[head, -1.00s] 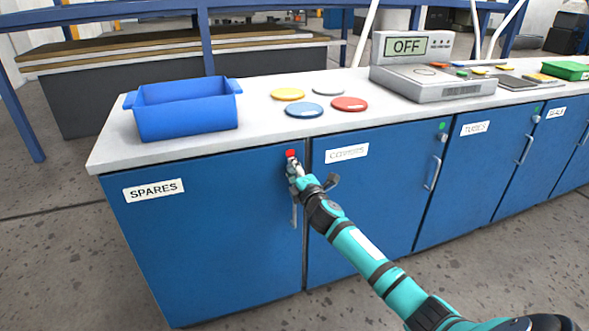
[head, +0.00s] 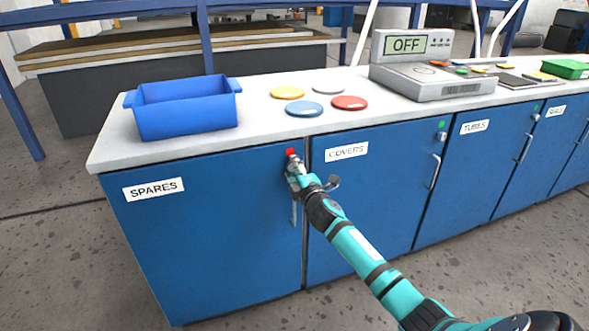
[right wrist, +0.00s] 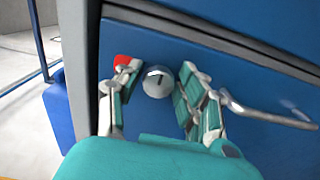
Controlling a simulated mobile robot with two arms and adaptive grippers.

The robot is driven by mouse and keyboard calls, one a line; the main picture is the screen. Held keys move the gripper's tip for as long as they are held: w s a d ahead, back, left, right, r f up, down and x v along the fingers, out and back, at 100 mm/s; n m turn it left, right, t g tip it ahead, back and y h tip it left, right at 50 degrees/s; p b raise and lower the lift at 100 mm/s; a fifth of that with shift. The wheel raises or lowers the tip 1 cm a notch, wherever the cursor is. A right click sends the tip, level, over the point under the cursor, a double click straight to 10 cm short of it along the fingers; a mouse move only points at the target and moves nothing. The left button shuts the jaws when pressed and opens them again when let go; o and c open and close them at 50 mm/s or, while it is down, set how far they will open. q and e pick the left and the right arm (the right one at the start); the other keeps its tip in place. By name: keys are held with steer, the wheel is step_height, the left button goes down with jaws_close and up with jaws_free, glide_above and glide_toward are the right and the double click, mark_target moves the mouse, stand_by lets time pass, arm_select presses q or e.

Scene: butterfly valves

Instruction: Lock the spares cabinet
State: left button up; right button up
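The spares cabinet (head: 215,235) is the blue cabinet at the left end of the counter, with a "SPARES" label (head: 153,188) and its door closed. A red indicator (head: 290,151) shows at the door's top right corner and in the right wrist view (right wrist: 122,60). Below it is a round silver lock knob (right wrist: 157,82) with a dark slot, hidden by my gripper in the head view. My right gripper (head: 294,168) is at the knob. In the right wrist view its fingers are open, one on each side of the knob, with visible gaps. My left gripper is not in view.
The spares door's vertical handle (head: 294,211) hangs just below my right gripper. The covers cabinet (head: 370,205) adjoins on the right; its indicator (head: 442,125) is green. A blue bin (head: 187,110), coloured discs and a scale (head: 430,80) reading OFF stand on the counter.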

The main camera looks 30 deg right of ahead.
steer(key=shift+o, duration=1)
steer(key=shift+s, duration=0.15)
steer(key=v, duration=1.1)
steer(key=shift+s, duration=0.35)
steer(key=shift+f, duration=0.1)
